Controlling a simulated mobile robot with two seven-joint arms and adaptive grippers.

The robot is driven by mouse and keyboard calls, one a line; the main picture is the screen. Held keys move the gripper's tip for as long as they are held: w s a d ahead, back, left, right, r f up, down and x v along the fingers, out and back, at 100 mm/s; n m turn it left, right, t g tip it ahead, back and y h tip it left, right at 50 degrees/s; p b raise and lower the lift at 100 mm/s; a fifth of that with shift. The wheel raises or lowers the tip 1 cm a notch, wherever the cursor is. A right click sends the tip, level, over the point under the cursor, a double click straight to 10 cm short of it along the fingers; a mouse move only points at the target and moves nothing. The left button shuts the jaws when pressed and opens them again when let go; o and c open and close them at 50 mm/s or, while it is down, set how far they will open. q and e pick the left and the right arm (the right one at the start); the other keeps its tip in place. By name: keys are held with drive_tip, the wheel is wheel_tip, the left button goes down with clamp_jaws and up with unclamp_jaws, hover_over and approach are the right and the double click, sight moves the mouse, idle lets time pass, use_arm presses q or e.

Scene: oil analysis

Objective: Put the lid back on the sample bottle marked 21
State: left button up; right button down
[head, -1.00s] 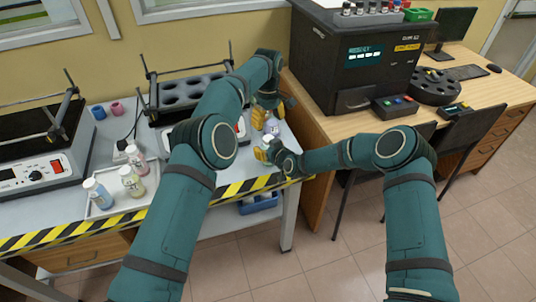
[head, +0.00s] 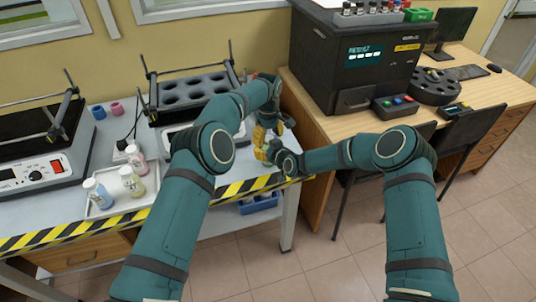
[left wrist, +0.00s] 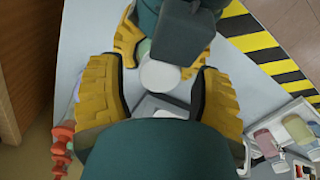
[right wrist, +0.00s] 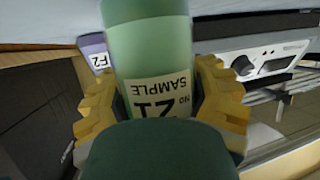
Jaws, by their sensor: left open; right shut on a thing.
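The green sample bottle marked 21 (right wrist: 150,65) fills the middle of the right wrist view. My right gripper (head: 265,153) is shut on it at the right end of the grey bench. A white round lid (left wrist: 160,75) shows in the left wrist view, at the bottle's top between the right gripper's fingers. I cannot tell whether it is seated. My left gripper (head: 268,128) is open, close above the right one, with its fingers (left wrist: 155,70) on either side of the lid, apparently apart from it. In the head view the grippers mostly hide bottle and lid.
A purple labelled bottle (right wrist: 97,50) stands close behind the held bottle. A white tray (head: 107,211) with several capped bottles lies to the left on the bench. A heating block (head: 190,85) stands at the back. The wooden desk (head: 310,110) is to the right.

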use_arm(q)
drive_tip(key=shift+f, duration=0.3)
clamp_jaws()
drive_tip(key=shift+m, duration=1.5)
drive_tip(key=shift+c, duration=0.4)
unclamp_jaws()
